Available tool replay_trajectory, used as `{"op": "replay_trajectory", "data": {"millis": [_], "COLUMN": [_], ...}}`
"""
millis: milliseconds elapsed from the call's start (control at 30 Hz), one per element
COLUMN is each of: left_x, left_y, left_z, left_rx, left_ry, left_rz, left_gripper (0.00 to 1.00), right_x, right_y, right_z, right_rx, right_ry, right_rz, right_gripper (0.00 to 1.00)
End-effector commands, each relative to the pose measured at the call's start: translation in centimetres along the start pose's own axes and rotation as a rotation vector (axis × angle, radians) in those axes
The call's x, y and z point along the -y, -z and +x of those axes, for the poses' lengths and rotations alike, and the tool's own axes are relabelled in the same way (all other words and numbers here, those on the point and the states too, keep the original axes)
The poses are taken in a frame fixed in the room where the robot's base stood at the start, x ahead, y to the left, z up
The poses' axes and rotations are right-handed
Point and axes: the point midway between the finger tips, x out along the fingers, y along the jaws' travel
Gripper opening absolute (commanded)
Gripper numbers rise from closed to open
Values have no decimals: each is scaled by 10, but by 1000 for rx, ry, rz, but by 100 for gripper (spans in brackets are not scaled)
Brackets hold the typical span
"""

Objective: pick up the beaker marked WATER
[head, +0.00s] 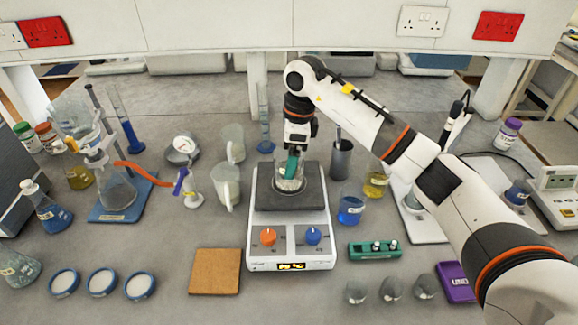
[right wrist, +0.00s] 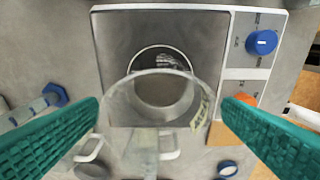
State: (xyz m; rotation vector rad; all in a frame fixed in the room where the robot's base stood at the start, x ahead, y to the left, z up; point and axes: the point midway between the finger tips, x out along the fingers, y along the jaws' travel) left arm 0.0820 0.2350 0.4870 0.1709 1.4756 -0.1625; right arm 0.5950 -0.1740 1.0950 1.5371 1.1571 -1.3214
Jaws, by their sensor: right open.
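A clear glass beaker (head: 289,184) stands upright on the dark top plate of a white hotplate stirrer. It also shows in the right wrist view (right wrist: 150,112), with a small pale label on its side whose writing I cannot read. My right gripper (head: 292,163) points down right over this beaker. In the right wrist view its two green ribbed fingers (right wrist: 160,108) are open, one on each side of the beaker, with no clear contact. In the head view a finger hides part of the beaker. My left gripper is not in view.
The hotplate (head: 290,240) has orange and blue knobs and a lit display. Plastic jugs (head: 227,185) stand to its left. A blue-liquid beaker (head: 351,208), a yellow one (head: 375,186) and a green rack (head: 375,250) stand to its right. A cork mat (head: 215,271) lies front left.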

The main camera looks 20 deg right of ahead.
Motion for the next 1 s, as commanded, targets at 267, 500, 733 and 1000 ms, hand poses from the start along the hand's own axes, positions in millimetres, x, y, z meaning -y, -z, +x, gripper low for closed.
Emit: {"op": "replay_trajectory", "data": {"millis": [267, 500, 733, 1000], "left_x": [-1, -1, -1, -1], "left_y": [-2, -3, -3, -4], "left_z": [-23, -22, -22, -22], "left_rx": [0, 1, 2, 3], "left_ry": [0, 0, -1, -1], "left_rz": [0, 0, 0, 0], "left_gripper": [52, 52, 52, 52], "right_x": [1, 0, 0, 0], "right_y": [-1, -1, -2, -1], "right_z": [37, 42, 42, 41], "right_rx": [1, 0, 0, -1], "right_ry": [4, 1, 1, 0], "right_rz": [1, 0, 1, 1], "right_gripper": [88, 88, 57, 33]}}
